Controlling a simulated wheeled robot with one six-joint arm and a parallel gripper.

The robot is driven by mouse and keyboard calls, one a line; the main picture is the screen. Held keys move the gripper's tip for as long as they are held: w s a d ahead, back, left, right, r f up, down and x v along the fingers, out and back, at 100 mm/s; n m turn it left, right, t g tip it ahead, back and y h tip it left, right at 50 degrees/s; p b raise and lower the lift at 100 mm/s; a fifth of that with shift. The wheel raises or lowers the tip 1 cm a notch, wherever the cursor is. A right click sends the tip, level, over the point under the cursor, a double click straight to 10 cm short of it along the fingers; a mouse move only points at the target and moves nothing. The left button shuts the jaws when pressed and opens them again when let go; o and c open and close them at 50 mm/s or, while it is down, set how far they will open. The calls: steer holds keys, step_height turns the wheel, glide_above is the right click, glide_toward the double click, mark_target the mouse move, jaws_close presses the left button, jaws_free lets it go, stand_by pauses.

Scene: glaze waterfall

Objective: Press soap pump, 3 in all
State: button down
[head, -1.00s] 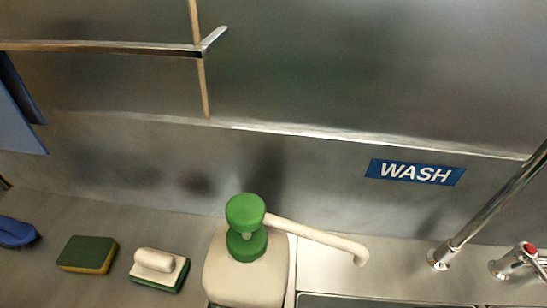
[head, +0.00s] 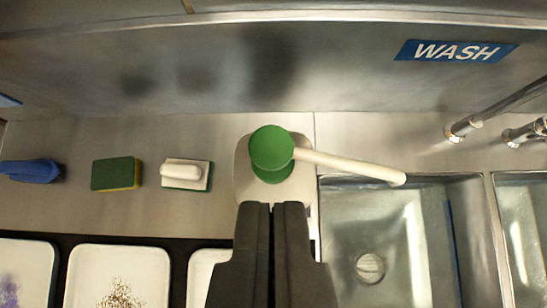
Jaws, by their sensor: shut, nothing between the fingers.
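The soap pump has a green round head (head: 271,148) and a long cream spout (head: 350,165) pointing right. It stands on a cream bottle (head: 242,178) at the back of the steel counter. My gripper (head: 272,206) is shut and empty. Its dark fingers lie just below the pump head in the picture, over the near part of the bottle and hiding it. I cannot tell the height gap between the fingertips and the pump, but no contact with the green head shows.
A steel sink (head: 385,235) with a tap (head: 480,118) lies right. White trays (head: 118,265) sit in front. A wall sign (head: 455,51) reads WASH.

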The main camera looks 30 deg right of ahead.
glide_above(273, 161)
step_height(273, 161, down, 7)
steer(key=shift+d+f, duration=0.1)
steer(key=shift+f, duration=0.1)
step_height(273, 161, down, 2)
steer(key=shift+s+f, duration=0.1)
steer(key=shift+f, duration=0.8)
steer(key=shift+f, duration=1.45)
